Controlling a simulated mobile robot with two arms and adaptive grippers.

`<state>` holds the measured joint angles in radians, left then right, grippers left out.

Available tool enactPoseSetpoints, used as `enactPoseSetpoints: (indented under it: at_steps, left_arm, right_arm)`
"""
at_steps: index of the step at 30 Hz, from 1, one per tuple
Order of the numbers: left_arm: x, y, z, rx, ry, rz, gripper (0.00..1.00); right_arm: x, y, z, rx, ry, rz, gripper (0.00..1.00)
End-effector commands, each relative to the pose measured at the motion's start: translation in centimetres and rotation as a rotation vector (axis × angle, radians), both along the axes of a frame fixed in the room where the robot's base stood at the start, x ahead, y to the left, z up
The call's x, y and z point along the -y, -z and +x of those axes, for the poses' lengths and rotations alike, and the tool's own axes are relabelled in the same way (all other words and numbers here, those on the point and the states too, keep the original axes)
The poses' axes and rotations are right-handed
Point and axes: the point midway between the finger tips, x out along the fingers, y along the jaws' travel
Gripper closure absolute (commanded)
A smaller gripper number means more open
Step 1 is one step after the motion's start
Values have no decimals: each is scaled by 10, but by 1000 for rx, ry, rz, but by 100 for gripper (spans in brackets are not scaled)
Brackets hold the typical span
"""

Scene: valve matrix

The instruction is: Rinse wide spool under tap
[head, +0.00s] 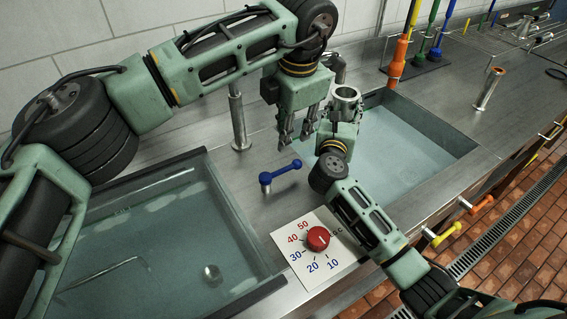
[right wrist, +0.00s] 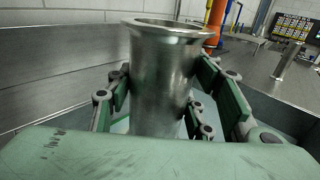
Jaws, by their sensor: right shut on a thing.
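The wide spool (head: 346,94) is a shiny metal tube with a flared rim. It stands upright in my right gripper (head: 338,118), above the left part of the right basin (head: 440,125). In the right wrist view the spool (right wrist: 163,75) is between the finger pads, open end up. My left gripper (head: 297,132) points down just left of the spool, its fingers apart with nothing between them. A metal upright (head: 238,118), apparently the tap's, stands behind the counter strip; my left arm hides what is above it. No running water is visible.
A blue lever (head: 281,172) and a red temperature dial (head: 318,238) sit between the basins. The left basin (head: 215,165) holds water and a small round metal piece (head: 212,273). An orange-handled tool (head: 397,62) and another metal spool (head: 488,90) stand at the back right.

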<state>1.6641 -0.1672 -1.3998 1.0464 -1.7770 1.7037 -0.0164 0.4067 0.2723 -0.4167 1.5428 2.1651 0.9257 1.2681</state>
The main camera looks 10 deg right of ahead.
Motion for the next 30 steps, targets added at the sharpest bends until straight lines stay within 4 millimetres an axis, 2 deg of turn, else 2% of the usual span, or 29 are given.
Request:
enactPoseSetpoints:
  at_steps: [3,7,15,21,25,30]
  left_arm:
    - [-1,8,-6,-26,24,39,73]
    - [-2,22,-5,-30,27,44,73]
    - [-6,73,5,-29,25,41,73]
    - [-7,105,11,-27,25,41,73]
    - [-8,117,13,-26,24,40,73]
    - [-9,122,15,-25,26,40,73]
  right_arm:
    - [0,-2,0,4,0,-1,94]
    - [0,-2,0,4,-1,-1,94]
    - [0,-2,0,4,-1,-1,94]
    - [0,-2,0,4,-1,-1,94]
    - [0,-2,0,4,-1,-1,94]
    - [0,-2,0,4,0,-1,94]
